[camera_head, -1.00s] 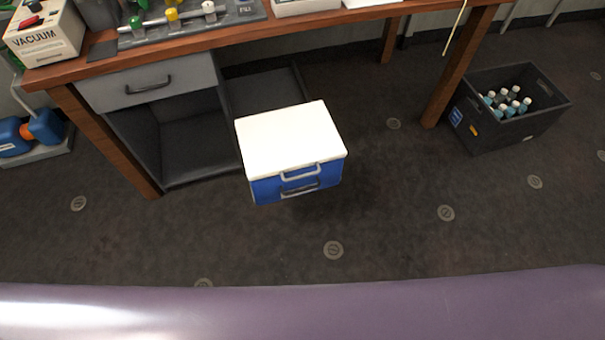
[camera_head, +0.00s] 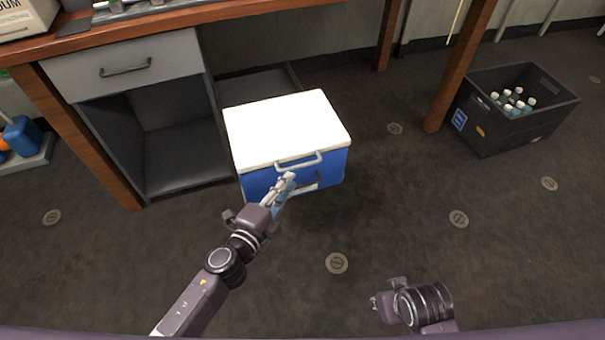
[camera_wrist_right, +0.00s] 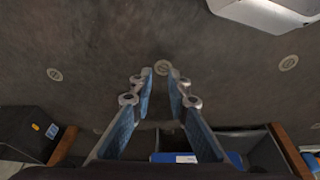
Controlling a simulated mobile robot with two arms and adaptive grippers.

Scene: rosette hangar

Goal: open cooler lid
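The cooler (camera_head: 288,130) stands on the floor in front of the desk, a blue box with a white lid (camera_head: 285,125) that lies closed on it. A grey handle (camera_head: 299,161) runs along the lid's front edge, with a darker handle below it. My left gripper (camera_head: 283,184) is at the cooler's front, its fingertips just below the lid handle. I cannot tell whether it touches or how far its fingers are apart. My right gripper (camera_wrist_right: 160,82) is open and empty above the floor.
A wooden desk (camera_head: 180,22) with a grey drawer (camera_head: 125,67) stands behind and left of the cooler. A dark crate (camera_head: 530,125) with several bottles sits on the right, near a desk leg (camera_head: 462,65). The floor before and right of the cooler is clear.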

